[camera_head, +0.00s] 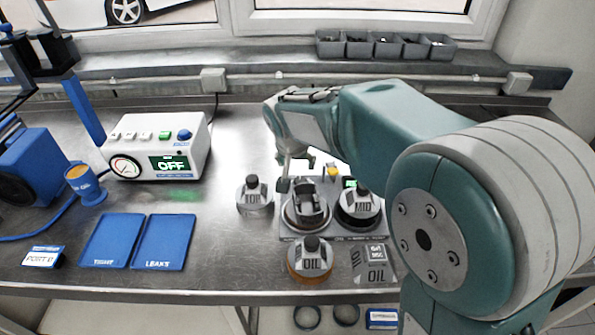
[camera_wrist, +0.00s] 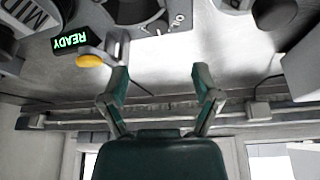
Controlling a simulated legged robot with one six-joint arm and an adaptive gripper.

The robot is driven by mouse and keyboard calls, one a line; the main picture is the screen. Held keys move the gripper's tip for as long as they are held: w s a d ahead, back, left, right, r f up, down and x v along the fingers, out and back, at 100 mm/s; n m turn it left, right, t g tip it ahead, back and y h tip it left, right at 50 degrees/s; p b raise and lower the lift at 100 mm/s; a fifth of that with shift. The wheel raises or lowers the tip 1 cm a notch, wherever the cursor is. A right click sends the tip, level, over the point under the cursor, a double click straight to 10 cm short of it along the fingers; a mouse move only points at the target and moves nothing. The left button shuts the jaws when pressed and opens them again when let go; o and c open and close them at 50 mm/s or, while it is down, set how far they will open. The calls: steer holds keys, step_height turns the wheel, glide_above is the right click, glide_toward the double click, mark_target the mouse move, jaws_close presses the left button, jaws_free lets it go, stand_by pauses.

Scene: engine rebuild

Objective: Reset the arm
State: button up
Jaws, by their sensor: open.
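My arm reaches in from the right in the head view, and my gripper (camera_head: 298,162) hangs above the metal bench (camera_head: 225,255), behind the grey fixture (camera_head: 290,234). In the wrist view my gripper (camera_wrist: 160,82) has its two fingers spread apart with nothing between them. The fixture holds a ring with a dark part (camera_head: 307,207) and a weight marked MID (camera_head: 359,208). A green READY display (camera_wrist: 72,40) and a yellow button (camera_wrist: 90,61) lie left of the fingers in the wrist view.
A weight marked TOP (camera_head: 254,196) stands left of the fixture, and one marked OIL (camera_head: 310,258) in front. A tester (camera_head: 160,146) reads OFF. Blue TIGHT and LEAKS mats (camera_head: 164,242), a blue cup (camera_head: 85,184) and a PORT P sign (camera_head: 43,257) lie left. Grey bins (camera_head: 385,46) line the sill.

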steer(key=shift+s+r, duration=0.3)
steer(key=shift+r, duration=0.3)
steer(key=shift+s+r, duration=0.1)
steer(key=s+d+r, duration=0.6)
steer(key=s+d, duration=0.5)
steer(key=s, duration=0.1)
steer(key=s+d+f+n+t, duration=0.1)
steer(key=s+d+n, duration=0.1)
steer(key=s, duration=1)
steer(key=shift+s+d+f+y, duration=0.15)
steer(key=shift+s+d+y, duration=0.25)
steer(key=shift+d, duration=0.5)
